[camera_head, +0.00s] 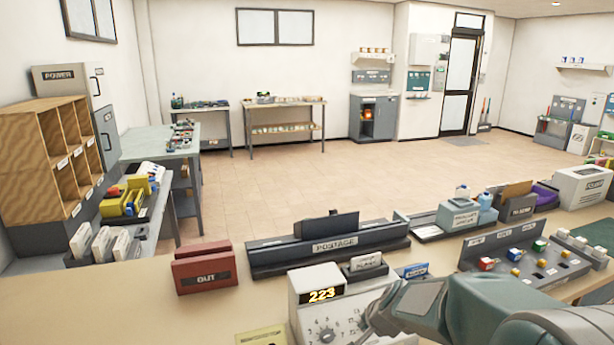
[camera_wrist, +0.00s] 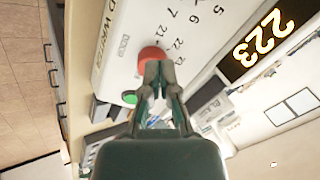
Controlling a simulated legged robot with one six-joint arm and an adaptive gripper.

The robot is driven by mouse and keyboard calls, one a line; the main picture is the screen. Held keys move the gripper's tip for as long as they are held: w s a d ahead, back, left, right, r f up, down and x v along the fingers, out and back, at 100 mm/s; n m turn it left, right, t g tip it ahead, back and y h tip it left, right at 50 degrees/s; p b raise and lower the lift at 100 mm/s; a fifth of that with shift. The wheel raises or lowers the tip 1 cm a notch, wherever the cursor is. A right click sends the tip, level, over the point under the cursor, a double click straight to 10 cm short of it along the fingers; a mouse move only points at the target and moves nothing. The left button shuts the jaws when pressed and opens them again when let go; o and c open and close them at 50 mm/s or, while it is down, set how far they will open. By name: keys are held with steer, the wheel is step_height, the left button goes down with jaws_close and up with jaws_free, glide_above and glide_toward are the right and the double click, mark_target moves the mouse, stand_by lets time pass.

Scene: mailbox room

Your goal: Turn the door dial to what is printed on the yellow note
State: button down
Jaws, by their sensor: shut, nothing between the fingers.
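A white box (camera_head: 312,279) on the desk has a dark display (camera_head: 322,295) reading 223 in yellow. Its front carries a dial (camera_head: 326,335) with marks around it; the dial's setting is too small to read. In the wrist view the box face (camera_wrist: 205,22) shows printed numbers such as 5, 6, 7 and 22, a red knob (camera_wrist: 150,54) and a green button (camera_wrist: 130,97). My gripper (camera_wrist: 161,72) is shut and empty, its tips in front of the red knob; contact is unclear. A yellow note (camera_head: 262,336) lies left of the box, its print unreadable and partly cut off.
A red OUT tray (camera_head: 206,268) and a dark POSTAGE rack (camera_head: 330,248) stand behind the box. A panel of coloured knobs (camera_head: 525,262) is at the right. Bare desk (camera_head: 150,300) lies at the left. A glass door (camera_head: 460,82) is across the room.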

mark_target(360, 336)
steer(key=shift+x, duration=2.25)
steer(key=shift+w+d+r, duration=0.1)
steer(key=shift+w+d, duration=0.05)
steer(key=shift+d, duration=0.2)
steer(key=shift+d, duration=0.1)
steer(key=shift+s+d, duration=0.25)
steer(key=shift+d+f, duration=0.1)
steer(key=shift+f, duration=0.15)
steer(key=shift+s, duration=0.1)
steer(key=shift+s+f, duration=0.15)
steer(key=shift+s, duration=0.15)
steer(key=v, duration=0.5)
steer(key=shift+s+a+r, duration=0.25)
steer(key=shift+s+r, duration=0.05)
steer(key=shift+r, duration=0.05)
